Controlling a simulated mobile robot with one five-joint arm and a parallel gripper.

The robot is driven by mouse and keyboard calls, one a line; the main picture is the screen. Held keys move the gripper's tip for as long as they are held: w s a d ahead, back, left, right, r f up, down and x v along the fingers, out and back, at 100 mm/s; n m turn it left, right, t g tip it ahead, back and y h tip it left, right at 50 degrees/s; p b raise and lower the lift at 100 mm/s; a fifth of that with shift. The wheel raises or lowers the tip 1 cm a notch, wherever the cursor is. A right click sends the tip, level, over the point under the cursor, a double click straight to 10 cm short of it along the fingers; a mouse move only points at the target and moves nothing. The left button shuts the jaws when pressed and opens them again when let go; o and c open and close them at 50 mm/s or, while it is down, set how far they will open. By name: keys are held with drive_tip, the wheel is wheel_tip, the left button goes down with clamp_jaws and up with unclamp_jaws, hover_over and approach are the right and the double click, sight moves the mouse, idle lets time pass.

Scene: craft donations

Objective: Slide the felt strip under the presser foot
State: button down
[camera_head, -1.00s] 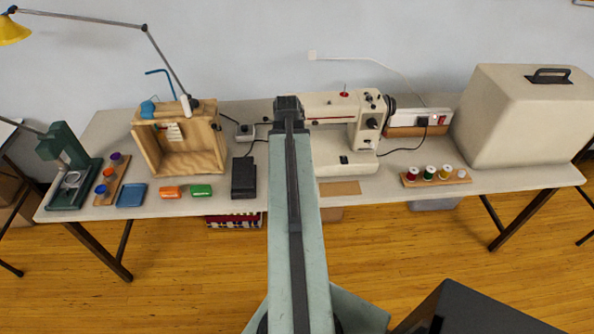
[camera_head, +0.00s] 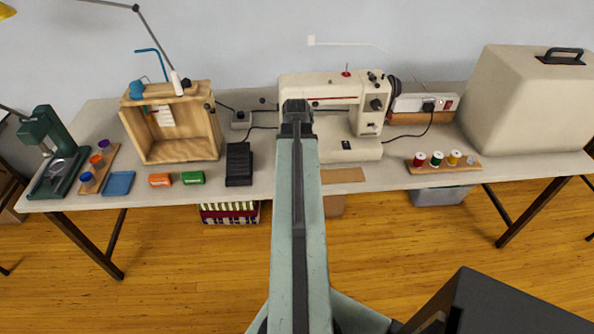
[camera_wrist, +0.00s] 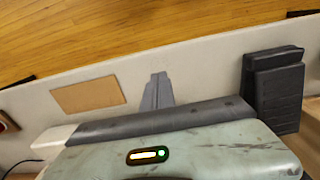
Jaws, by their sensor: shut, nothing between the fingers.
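The white sewing machine (camera_head: 350,92) stands at the table's middle. Its left end and presser foot are hidden behind my arm in the head view. A flat tan rectangle (camera_head: 343,175) lies at the table's front edge before the machine; it also shows in the wrist view (camera_wrist: 87,96). It may be the felt strip, but I cannot tell. My gripper shows in the wrist view as two grey fingers (camera_wrist: 157,90) shut together and empty, to the right of the tan rectangle and apart from it in the picture. In the head view its fingers are hidden behind my arm.
A black pedal-like block (camera_head: 239,164) stands left of my arm, also in the wrist view (camera_wrist: 274,85). A wooden box (camera_head: 172,150), orange and green blocks stand left. A spool rack (camera_head: 443,167) and a large beige case (camera_head: 525,105) stand right.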

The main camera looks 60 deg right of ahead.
drive_tip(key=d, duration=0.1)
drive_tip(key=w+d, duration=0.1)
drive_tip(key=w, duration=0.1)
drive_tip(key=shift+d+r, duration=0.25)
drive_tip(key=shift+d, duration=0.15)
drive_tip(key=shift+w+d, duration=0.55)
drive_tip(key=shift+d, duration=0.25)
drive_tip(key=shift+w+d, duration=0.55)
drive_tip(key=shift+d, duration=0.25)
drive_tip(key=shift+a, duration=0.1)
drive_tip(key=shift+s+a, duration=0.3)
drive_tip(key=shift+a, duration=0.15)
drive_tip(key=s+a, duration=0.1)
drive_tip(key=a, duration=0.1)
drive_tip(key=shift+s+a, duration=0.3)
drive_tip(key=shift+s, duration=0.05)
wheel_tip(320, 180, up, 10)
drive_tip(key=p, duration=1)
drive_tip(key=shift+d, duration=0.15)
